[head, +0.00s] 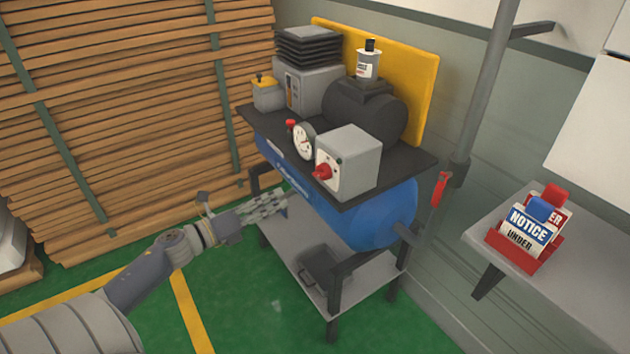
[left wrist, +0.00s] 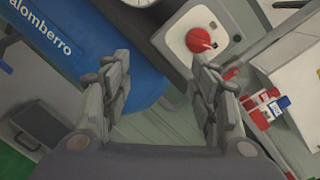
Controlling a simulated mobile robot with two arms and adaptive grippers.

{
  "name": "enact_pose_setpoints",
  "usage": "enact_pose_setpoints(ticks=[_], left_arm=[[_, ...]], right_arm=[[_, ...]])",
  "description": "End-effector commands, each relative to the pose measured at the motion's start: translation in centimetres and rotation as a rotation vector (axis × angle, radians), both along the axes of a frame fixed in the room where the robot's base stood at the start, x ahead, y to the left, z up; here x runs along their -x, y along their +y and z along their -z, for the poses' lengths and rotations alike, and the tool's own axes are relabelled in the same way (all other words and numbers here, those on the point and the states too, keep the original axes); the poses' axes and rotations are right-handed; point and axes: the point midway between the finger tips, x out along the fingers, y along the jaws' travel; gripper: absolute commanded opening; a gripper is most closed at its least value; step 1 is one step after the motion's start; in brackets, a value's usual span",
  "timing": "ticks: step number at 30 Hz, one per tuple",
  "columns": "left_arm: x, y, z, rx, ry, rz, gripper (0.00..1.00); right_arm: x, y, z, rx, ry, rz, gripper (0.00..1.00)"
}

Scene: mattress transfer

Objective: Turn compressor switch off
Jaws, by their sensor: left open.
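The compressor is a blue tank (head: 375,218) under a black plate, on a metal stand. A grey switch box (head: 352,158) sits on the plate's front corner, with a red rotary switch (head: 322,172) on its face. In the left wrist view the red switch (left wrist: 198,40) shows beyond and between the fingers. My left gripper (head: 284,200) is open and empty, in front of the tank, lower than the switch and left of it. It also shows in the left wrist view (left wrist: 165,85), with its two fingers apart. My right gripper is in neither view.
A round gauge (head: 303,142) and a small red knob (head: 290,124) are left of the box. A grey pipe (head: 476,100) with a red lever (head: 439,189) stands to the right. A shelf holds notice tags in a red holder (head: 526,250). Stacked planks (head: 120,130) stand behind left.

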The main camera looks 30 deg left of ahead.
Motion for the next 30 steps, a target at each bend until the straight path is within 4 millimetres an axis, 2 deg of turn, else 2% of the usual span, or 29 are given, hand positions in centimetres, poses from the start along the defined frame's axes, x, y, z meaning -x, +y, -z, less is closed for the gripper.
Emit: enact_pose_setpoints(ticks=[1, 3, 6, 13, 24, 30], left_arm=[[0.0, -1.0, -1.6, -0.071, -0.037, 0.046, 0.55], [0.0, -1.9, -3.2, -0.138, -0.076, 0.085, 0.55], [-0.2, -2.6, -4.2, -0.182, -0.101, 0.110, 0.55], [-2.3, -3.5, -4.6, -0.186, -0.106, 0.112, 0.55], [-7.0, -5.4, -4.6, -0.182, -0.104, 0.109, 0.55], [-8.9, -6.2, -4.4, -0.180, -0.103, 0.108, 0.55]], right_arm=[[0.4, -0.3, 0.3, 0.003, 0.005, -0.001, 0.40], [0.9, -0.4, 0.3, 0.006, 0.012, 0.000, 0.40], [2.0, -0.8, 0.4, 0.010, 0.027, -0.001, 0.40], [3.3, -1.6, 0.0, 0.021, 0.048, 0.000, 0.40], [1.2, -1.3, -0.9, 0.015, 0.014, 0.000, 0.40], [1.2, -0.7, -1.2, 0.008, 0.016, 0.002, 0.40]])
